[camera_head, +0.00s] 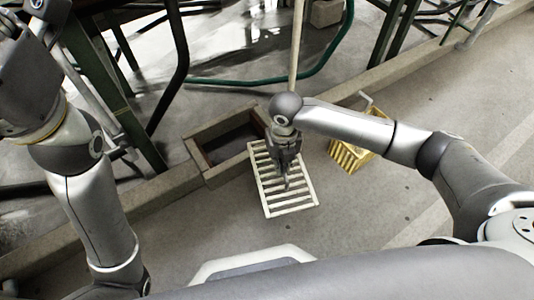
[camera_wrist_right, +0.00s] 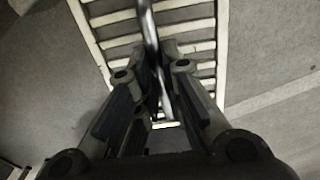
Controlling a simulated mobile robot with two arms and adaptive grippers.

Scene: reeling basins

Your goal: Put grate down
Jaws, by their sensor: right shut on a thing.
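The pale slatted grate (camera_head: 307,197) is below my right gripper (camera_head: 287,180), beside the right end of an open stone-edged pit (camera_head: 190,148). Its upper left corner is close to the pit's rim. I cannot tell whether it lies flat on the floor or hangs just above it. In the right wrist view the grate's bars (camera_wrist_right: 185,14) show beyond the fingers. My right gripper, also in that view (camera_wrist_right: 168,55), is shut on a thin metallic rod (camera_wrist_right: 149,30) that crosses in front of the grate. Whether the rod joins the grate is unclear. My left gripper is out of view.
A yellow slatted basket (camera_head: 347,157) stands right of the grate, partly behind my right arm. A pale pole (camera_head: 296,45) rises behind my right wrist. A low stone kerb (camera_head: 385,72), a green hose (camera_head: 240,82) and dark frame legs lie beyond. The right floor is clear.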

